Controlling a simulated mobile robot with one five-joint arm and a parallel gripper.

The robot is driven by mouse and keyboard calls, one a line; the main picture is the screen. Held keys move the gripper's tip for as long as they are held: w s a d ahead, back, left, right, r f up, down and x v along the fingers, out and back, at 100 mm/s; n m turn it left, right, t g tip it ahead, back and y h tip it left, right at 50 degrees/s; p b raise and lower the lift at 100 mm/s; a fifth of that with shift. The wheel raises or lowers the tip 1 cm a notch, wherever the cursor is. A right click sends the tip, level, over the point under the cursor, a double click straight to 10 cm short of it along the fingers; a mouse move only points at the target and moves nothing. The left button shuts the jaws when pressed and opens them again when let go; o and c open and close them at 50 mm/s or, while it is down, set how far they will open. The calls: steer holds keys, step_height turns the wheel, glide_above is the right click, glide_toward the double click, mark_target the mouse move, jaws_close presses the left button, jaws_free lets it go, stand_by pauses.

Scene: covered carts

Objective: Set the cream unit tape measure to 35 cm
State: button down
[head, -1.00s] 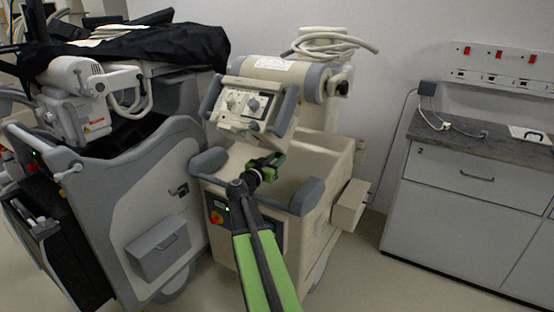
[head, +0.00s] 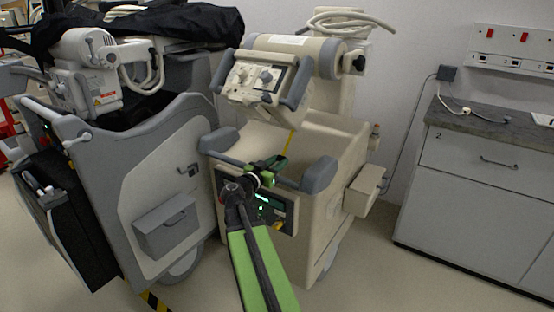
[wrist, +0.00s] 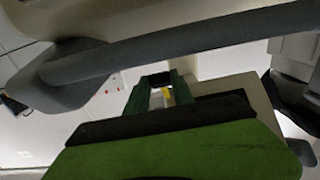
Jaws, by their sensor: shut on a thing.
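The cream unit (head: 265,137) stands in the middle of the head view, with its tilted grey-handled control head (head: 262,78) above. A thin yellow tape strip (head: 290,142) shows below the control head, running down toward my gripper (head: 272,168). My gripper is shut on the end of the tape, in front of the unit's open top between its grey front bumpers. In the wrist view a small yellow piece (wrist: 167,96) shows between my green fingers (wrist: 158,92). The tape's case and its scale marks cannot be made out.
A grey cart (head: 140,190) with a black cover (head: 150,25) stands close on the left. A grey cabinet (head: 480,170) stands at the right. The cream unit has a side box (head: 363,190). Floor is clear between unit and cabinet.

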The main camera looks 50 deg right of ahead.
steer(key=shift+w+a+r, duration=0.1)
steer(key=shift+w+r, duration=0.05)
steer(key=shift+w, duration=0.1)
steer(key=c, duration=1.3)
jaws_free()
steer(key=shift+o, duration=1.1)
steer(key=shift+s, duration=0.15)
